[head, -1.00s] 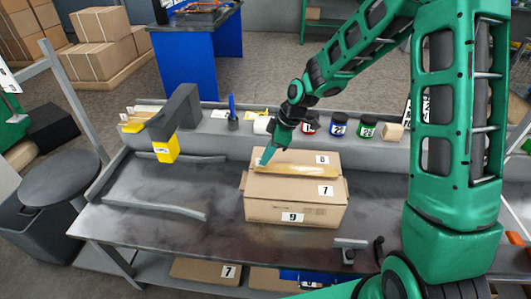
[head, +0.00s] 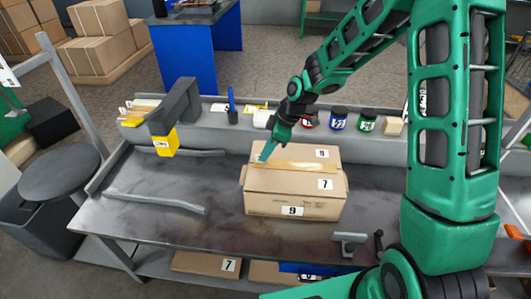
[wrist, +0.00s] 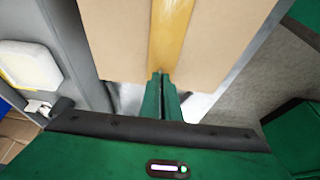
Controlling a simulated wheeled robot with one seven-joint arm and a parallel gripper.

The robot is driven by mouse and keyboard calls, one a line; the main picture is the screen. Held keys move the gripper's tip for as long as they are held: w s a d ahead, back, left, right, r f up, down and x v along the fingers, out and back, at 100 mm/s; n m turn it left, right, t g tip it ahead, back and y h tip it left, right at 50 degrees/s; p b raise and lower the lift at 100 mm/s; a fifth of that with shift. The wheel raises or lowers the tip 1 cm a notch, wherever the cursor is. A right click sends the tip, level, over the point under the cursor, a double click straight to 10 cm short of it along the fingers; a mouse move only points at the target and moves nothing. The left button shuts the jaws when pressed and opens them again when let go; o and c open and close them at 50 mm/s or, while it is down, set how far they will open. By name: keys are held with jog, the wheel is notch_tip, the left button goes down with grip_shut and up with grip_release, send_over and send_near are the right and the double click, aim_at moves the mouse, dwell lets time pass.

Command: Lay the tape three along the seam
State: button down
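A yellow-brown tape strip (head: 305,166) lies along the top seam between the flaps. It also shows in the wrist view (wrist: 172,35), running away from the fingers. My gripper (head: 264,157) points down at the strip's left end, at the box's left edge. In the wrist view, my gripper's fingers (wrist: 161,78) are together at the near end of the tape. I cannot tell whether tape is pinched between them.
A grey stand with a yellow block (head: 165,142) is left of the box. Several jars, including a blue-labelled one (head: 338,119), line the back ledge. A small grey fixture (head: 348,243) sits at the front right. The bench (head: 160,225) is clear front left.

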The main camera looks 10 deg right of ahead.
jog(key=c, duration=1.9)
grip_release()
jog(key=shift+d+r, duration=0.1)
jog(key=v, duration=1)
jog(key=shift+d+r, duration=0.15)
jog(key=shift+r, duration=0.05)
jog(key=s+d+r+m+h, duration=0.25)
jog(key=s+d+m, duration=0.4)
jog(key=d, duration=0.35)
jog(key=s+d+r+m, duration=0.1)
jog(key=s+d+m, duration=0.3)
jog(key=s, duration=0.5)
jog(key=s+d+r+m+g+h, duration=0.1)
jog(key=s+d+m, duration=0.3)
jog(key=s, duration=0.5)
jog(key=s+d+r+m, duration=0.2)
jog(key=s+d+m, duration=0.3)
jog(key=s, duration=0.4)
jog(key=shift+m+h, duration=0.25)
jog(key=shift+m, duration=0.5)
